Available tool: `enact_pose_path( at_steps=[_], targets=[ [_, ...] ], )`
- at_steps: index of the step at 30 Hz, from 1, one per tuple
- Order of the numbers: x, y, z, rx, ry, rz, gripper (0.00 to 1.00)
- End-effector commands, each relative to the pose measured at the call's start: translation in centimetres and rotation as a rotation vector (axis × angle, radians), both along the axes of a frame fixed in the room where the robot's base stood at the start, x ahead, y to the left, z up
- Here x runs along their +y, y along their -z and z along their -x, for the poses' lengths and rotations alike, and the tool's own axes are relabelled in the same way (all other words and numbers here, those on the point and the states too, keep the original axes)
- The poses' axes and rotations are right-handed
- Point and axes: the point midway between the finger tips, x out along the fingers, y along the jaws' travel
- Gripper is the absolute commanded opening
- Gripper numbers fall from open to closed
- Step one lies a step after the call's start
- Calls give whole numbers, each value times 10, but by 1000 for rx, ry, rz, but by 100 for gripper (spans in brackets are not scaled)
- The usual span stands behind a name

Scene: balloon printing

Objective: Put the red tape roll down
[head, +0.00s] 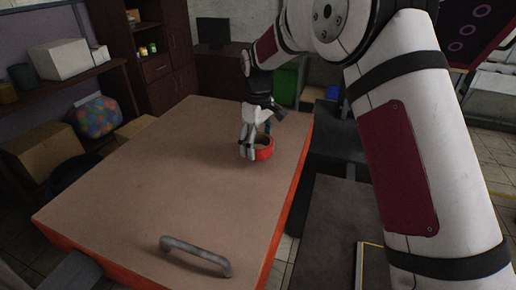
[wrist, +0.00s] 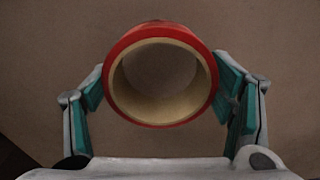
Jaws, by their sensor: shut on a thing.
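The red tape roll (head: 264,150) is between the fingers of my gripper (head: 255,140), near the far right part of the brown tabletop (head: 180,170). In the wrist view the tape roll (wrist: 160,32) shows its red outer side and tan core ring, with the brown surface visible through its hole. The teal finger pads of my gripper (wrist: 160,92) stand at its left and right sides, shut on it. The roll is at or just above the tabletop; I cannot tell whether it touches.
A grey handle (head: 195,255) is fixed at the near end of the tabletop. The table's orange edge (head: 290,200) runs along the right side. Most of the tabletop is clear. Shelves with boxes (head: 60,60) stand at the left, and a green bin (head: 286,84) stands behind.

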Motion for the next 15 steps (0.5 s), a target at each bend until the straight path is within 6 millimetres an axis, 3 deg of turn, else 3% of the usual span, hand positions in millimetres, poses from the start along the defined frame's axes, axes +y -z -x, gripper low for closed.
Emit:
enact_pose_path(
  at_steps=[5, 15],
  targets=[
    [0, 19, 2, 1, 0, 1, 47],
    [0, 23, 0, 0, 0, 0, 47]
  ],
)
